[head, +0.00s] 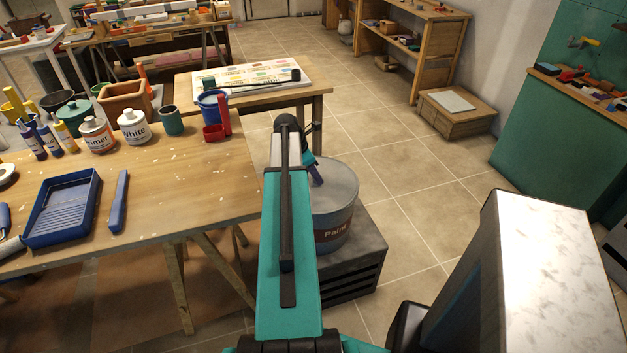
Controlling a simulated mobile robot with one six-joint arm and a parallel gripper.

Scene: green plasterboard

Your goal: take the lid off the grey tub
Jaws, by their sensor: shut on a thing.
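My teal forearm hides the left side of the tub and part of the lid, so the exact grip point is hard to see.
The dark crate (352,277) bears the tub. The workbench (200,185) at left holds a blue paint tray (62,208), paint tins (133,127) and a blue bucket (211,107). A low wooden box (456,111) stands at the back right. Tiled floor is clear right of the crate.

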